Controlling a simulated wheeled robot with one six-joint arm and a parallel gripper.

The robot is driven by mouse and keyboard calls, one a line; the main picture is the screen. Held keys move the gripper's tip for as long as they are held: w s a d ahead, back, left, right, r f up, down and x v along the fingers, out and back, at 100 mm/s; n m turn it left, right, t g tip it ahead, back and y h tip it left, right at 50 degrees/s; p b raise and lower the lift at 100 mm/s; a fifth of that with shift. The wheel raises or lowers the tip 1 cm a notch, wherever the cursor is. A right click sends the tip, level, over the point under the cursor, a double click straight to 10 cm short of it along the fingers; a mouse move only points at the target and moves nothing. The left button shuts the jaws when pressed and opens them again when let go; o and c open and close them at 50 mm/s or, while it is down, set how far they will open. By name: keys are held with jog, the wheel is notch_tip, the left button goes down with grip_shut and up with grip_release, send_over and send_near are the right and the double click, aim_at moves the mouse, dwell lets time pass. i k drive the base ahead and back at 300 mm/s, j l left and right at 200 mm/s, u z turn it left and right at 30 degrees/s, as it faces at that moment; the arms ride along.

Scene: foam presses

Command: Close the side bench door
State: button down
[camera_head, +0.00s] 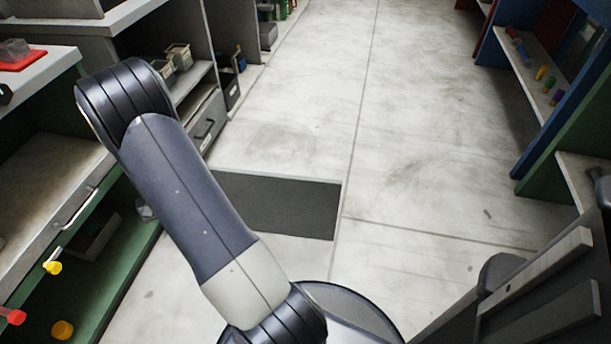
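On the left, a bench with green sides (120,275) has a pale grey front panel with a metal bar handle (77,212). I cannot tell whether this panel is the side bench door, nor whether it is open. A flat dark grey rectangle (285,207) shows right of my arm, at or near the floor; I cannot tell if it is a mat or an opened door panel. My arm rises from the bottom centre to its elbow at the upper left and hides part of the bench. My gripper is not in view.
A grey cabinet with a handled drawer (207,130) and small bins (178,55) stands at the upper left. Shelves with coloured items (545,75) line the right side. Dark equipment with pale bars (540,275) fills the lower right. The middle floor (400,130) is clear.

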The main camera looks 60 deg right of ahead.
aim_at(300, 206)
jog(key=l+z, duration=0.25)
jog(key=z, duration=0.2)
jog(key=l+z, duration=0.3)
jog(key=z, duration=0.2)
jog(key=i+l+z, duration=0.1)
jog(key=l+z, duration=0.15)
jog(key=z, duration=0.2)
